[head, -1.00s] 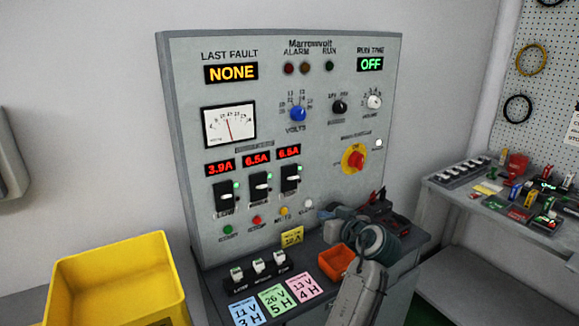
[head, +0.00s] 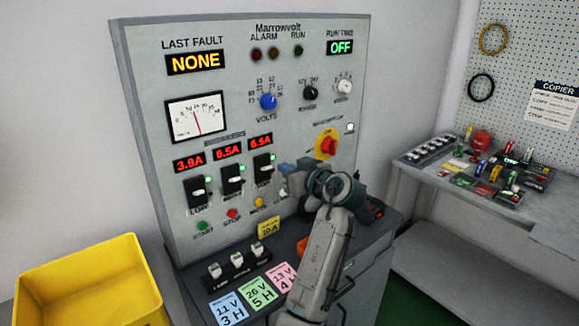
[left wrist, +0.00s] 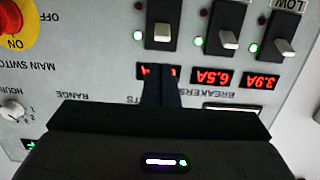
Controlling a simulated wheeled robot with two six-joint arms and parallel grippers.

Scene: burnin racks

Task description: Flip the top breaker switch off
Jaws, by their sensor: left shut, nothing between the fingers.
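Three black breakers with white levers sit in a row on the grey panel (head: 140,110). The rightmost breaker (head: 263,167) has its label too blurred to read surely; the middle one (head: 232,180) and the one marked LOW (head: 197,192) are left of it. A green light glows beside each. In the left wrist view, upside down, the rightmost breaker (left wrist: 162,12) is at the left with its lever (left wrist: 162,34) clear. My left gripper (head: 284,169) is shut and empty beside that breaker. Its fingertips (left wrist: 161,72) partly hide the current display. Contact cannot be told. My right gripper is not seen.
A red and yellow main switch (head: 328,146) and several knobs are close above my left gripper. Below are small buttons and a console with white switches (head: 236,258) and coloured notes. A yellow bin (head: 90,285) stands at left, a cluttered bench (head: 440,185) at right.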

